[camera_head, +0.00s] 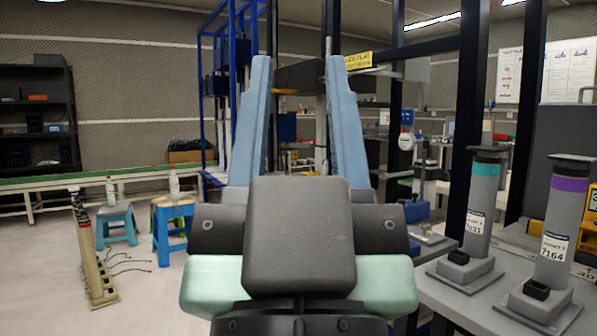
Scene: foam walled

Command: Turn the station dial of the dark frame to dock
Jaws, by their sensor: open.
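My gripper (299,62) fills the middle of the view, its two light blue fingers spread wide apart and pointing away from me. Nothing shows between the fingers except the background. A dark frame (470,120) of black posts and beams stands beyond and to the right of the gripper. A small round white and red piece (406,141) shows near one of its posts; I cannot tell if it is the station dial. No dial marking or word "dock" can be read. My gripper body hides part of the scene behind it.
Two grey cylinders, one teal-banded (483,195) and one purple-banded (562,225), stand on a grey table (440,290) at right. A blue frame (220,80) stands behind.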

